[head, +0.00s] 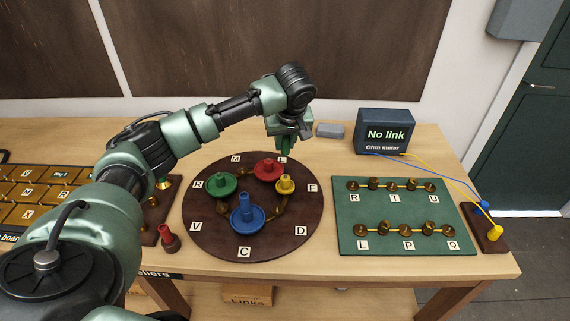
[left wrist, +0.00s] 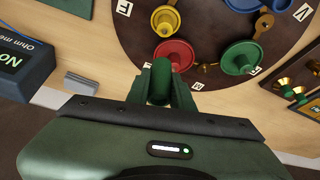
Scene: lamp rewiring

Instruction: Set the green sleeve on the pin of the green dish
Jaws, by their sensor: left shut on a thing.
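My left gripper (head: 286,138) is shut on the green sleeve, raised at the far edge of the round brown board, near the letter L. In the left wrist view the green sleeve (left wrist: 161,80) stands between the fingers of the gripper (left wrist: 165,92). My right gripper is not in view.
A green panel (head: 400,205) and an ohm meter (head: 385,130) reading "No link" are at right.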

